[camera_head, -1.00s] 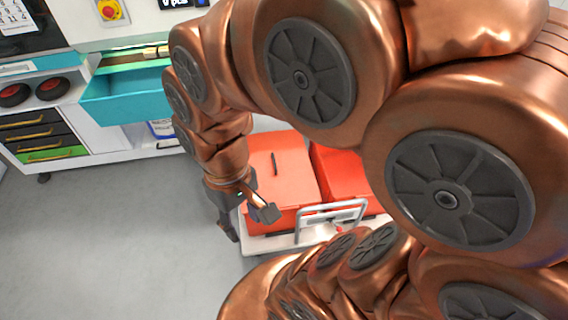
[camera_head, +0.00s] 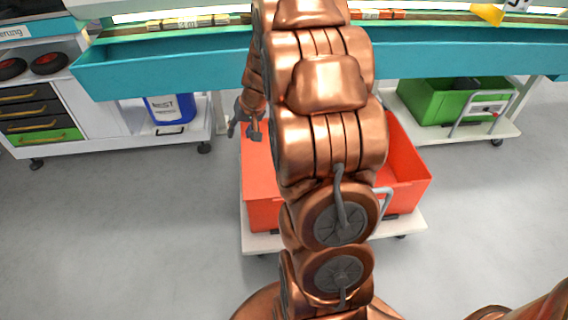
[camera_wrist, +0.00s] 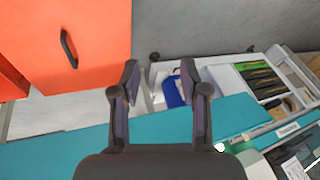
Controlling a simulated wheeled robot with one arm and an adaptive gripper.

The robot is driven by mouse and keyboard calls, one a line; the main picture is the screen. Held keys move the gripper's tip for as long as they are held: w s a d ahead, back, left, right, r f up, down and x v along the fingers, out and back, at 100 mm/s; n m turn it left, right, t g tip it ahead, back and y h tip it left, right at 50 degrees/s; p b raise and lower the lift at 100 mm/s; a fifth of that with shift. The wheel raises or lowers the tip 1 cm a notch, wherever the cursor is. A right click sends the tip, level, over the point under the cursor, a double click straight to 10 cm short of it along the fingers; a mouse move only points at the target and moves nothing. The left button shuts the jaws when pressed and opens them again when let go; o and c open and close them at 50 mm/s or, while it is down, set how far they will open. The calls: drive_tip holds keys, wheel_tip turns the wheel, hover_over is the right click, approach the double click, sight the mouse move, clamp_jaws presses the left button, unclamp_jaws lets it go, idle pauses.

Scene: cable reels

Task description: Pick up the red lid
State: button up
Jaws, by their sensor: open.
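The red lid (camera_wrist: 100,35) is a flat orange-red panel with a thin black handle (camera_wrist: 68,49), at the upper left of the wrist view. In the head view the lid (camera_head: 257,170) shows left of my arm, which hides much of it. My gripper (camera_head: 244,133) is at the lid's far left corner. In the wrist view my gripper (camera_wrist: 160,80) has its two dark fingers spread with nothing between them. The handle lies left of the fingers.
An open red crate (camera_head: 405,160) on a white cart (camera_head: 405,228) stands right of the lid. A teal bench edge (camera_head: 170,65) runs behind. A blue canister (camera_head: 171,108) sits on a shelf beneath it. A green crate (camera_head: 430,100) stands at the right. Grey floor is free in front.

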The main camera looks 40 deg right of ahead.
drive_tip(key=d+f+m+h+b, duration=0.1)
drive_tip(key=d+f+b, duration=0.1)
drive_tip(key=d+f, duration=0.4)
drive_tip(key=w+d+f+m+t+h+b, duration=0.1)
drive_tip(key=d+f+b, duration=0.2)
drive_tip(key=d+f, duration=0.3)
drive_tip(key=d+f+m+h+b, duration=0.1)
drive_tip(key=d+f+b, duration=0.2)
drive_tip(key=d+f, duration=0.3)
drive_tip(key=shift+w+d, duration=0.15)
drive_tip(key=shift+d, duration=1.45)
drive_tip(key=shift+b+x, duration=0.3)
drive_tip(key=shift+x, duration=0.8)
drive_tip(key=shift+b+x, duration=0.8)
drive_tip(key=shift+x, duration=1.9)
drive_tip(key=shift+w+d+r, duration=0.1)
drive_tip(key=shift+w+r, duration=0.05)
drive_tip(key=shift+w, duration=0.05)
clamp_jaws()
